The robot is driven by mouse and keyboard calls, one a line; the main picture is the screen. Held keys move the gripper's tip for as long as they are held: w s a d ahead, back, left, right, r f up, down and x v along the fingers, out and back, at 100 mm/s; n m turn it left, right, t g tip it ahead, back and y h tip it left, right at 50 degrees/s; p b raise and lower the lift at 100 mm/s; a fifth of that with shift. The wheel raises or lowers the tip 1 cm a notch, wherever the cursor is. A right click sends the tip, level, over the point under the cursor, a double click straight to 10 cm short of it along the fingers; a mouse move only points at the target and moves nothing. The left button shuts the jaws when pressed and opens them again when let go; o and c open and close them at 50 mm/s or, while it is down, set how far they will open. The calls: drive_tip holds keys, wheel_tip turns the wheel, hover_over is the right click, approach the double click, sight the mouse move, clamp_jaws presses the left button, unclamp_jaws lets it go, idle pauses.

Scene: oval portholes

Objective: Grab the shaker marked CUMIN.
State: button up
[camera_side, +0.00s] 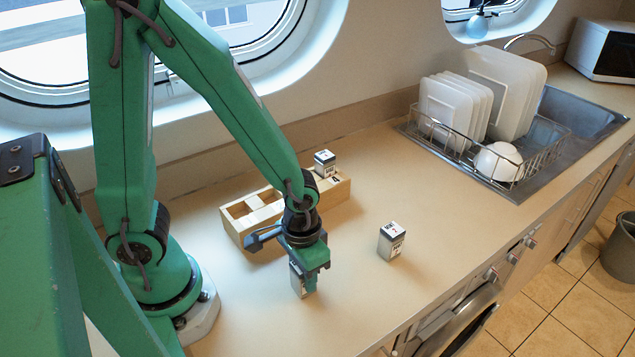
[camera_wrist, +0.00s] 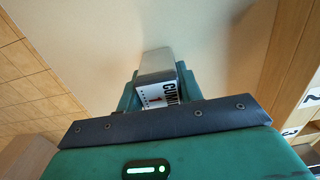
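The CUMIN shaker (camera_wrist: 158,90) is a small pale grey box with a white label reading CUMIN and a red 1, partly cut off by my gripper. In the side view the shaker (camera_side: 299,282) is upright, low at the counter, and mostly hidden by my gripper. My gripper (camera_side: 309,277) points down over it. In the wrist view my green gripper fingers (camera_wrist: 158,82) lie close against both sides of the shaker, with no clear gap, and look shut on it. I cannot tell whether its base touches the counter.
A wooden rack (camera_side: 240,233) with compartments stands behind my gripper, holding another shaker (camera_side: 325,163) towards its right end. A third shaker (camera_side: 391,241) stands upright on the counter to the right, its label too small to read. A dish rack (camera_side: 459,151) is farther right. The counter between is clear.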

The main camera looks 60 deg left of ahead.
drive_tip(key=shift+c, duration=1)
drive_tip(key=shift+r, duration=0.2)
drive_tip(key=shift+r, duration=1.3)
drive_tip(key=s+d+r, duration=0.7)
drive_tip(key=s+r, duration=0.1)
drive_tip(key=s, duration=0.1)
drive_tip(key=shift+s+d, duration=0.1)
